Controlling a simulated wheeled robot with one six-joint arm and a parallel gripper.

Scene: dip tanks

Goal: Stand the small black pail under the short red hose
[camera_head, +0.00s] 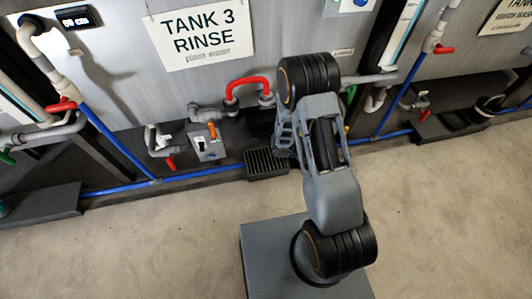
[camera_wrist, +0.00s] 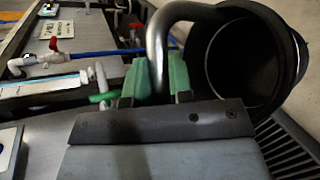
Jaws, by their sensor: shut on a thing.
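In the head view my arm hides most of the gripper, and I cannot make out the pail clearly there. The short red hose (camera_head: 248,82) arches between grey pipe ends under the Tank 3 Rinse sign. A dark slotted grate (camera_head: 267,163) lies on the floor below the hose; slats (camera_wrist: 288,145) also show beside the pail in the wrist view.
A grey valve box with an orange lever (camera_head: 211,131) stands left of the hose. A blue pipe (camera_head: 205,173) runs low along the tanks. A dark round container (camera_head: 490,103) sits on a tray at the far right. The floor in front is clear.

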